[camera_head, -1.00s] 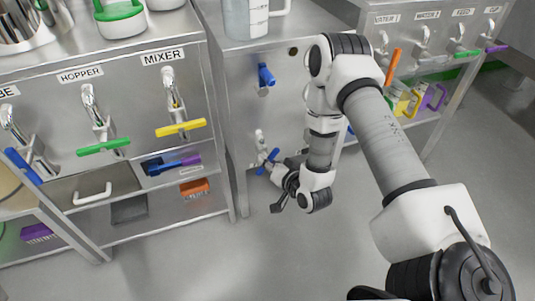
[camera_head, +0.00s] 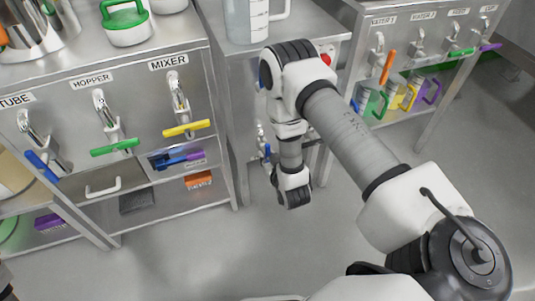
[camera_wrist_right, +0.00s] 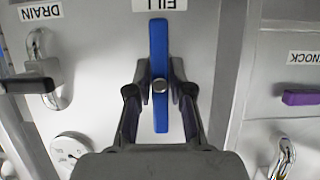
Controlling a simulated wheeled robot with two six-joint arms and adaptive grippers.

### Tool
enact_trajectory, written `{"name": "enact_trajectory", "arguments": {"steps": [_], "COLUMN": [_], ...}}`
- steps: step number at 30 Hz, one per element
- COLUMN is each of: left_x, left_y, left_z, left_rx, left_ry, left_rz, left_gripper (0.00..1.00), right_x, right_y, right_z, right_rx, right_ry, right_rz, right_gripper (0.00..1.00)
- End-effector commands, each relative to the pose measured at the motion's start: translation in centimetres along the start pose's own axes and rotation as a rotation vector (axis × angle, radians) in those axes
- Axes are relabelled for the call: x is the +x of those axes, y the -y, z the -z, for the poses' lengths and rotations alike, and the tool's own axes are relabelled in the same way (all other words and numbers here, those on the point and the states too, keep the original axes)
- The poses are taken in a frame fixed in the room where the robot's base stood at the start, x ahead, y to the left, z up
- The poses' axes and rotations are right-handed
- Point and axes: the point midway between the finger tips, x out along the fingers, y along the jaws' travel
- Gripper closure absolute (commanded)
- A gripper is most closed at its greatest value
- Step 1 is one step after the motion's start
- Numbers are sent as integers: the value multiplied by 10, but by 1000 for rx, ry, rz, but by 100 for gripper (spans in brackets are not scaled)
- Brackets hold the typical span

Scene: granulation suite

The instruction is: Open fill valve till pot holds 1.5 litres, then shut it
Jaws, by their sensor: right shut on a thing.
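The blue fill valve handle (camera_wrist_right: 160,55) stands upright in the right wrist view, below the partly cut-off FILL label (camera_wrist_right: 160,4). My right gripper (camera_wrist_right: 160,88) is shut on this handle, one finger on each side of it. In the head view my right arm hides the gripper. A clear pot with scale marks (camera_head: 246,22) stands on the middle steel cabinet in the head view. Its top is cut off and I cannot tell its level.
A dark DRAIN handle (camera_wrist_right: 28,86) and a round gauge (camera_wrist_right: 69,148) sit left of the fill valve. A purple handle (camera_wrist_right: 301,98) is at the right. Labelled taps line the left cabinet (camera_head: 135,180). The grey floor (camera_head: 210,255) in front is clear.

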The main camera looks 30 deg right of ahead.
Motion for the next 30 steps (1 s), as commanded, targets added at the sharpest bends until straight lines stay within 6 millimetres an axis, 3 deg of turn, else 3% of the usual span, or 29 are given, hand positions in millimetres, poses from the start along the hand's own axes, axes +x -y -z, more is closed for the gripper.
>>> {"name": "enact_trajectory", "arguments": {"steps": [11,12,14,24,30], "left_x": [0,0,0,0,0], "left_y": [0,0,0,0,0], "left_z": [0,0,0,0,0], "left_rx": [0,0,0,0,0], "left_ry": [0,0,0,0,0], "left_rz": [0,0,0,0,0], "left_gripper": [60,60,60,60,60], "right_x": [0,0,0,-3,-37], "right_y": [0,0,0,0,0], "right_z": [-1,-1,-1,-1,-2], "right_rx": [-4,-4,-4,-3,-4], "right_ry": [1,1,1,1,6], "right_rz": [0,0,0,-1,-1], "right_gripper": [100,72,54,54,54]}}
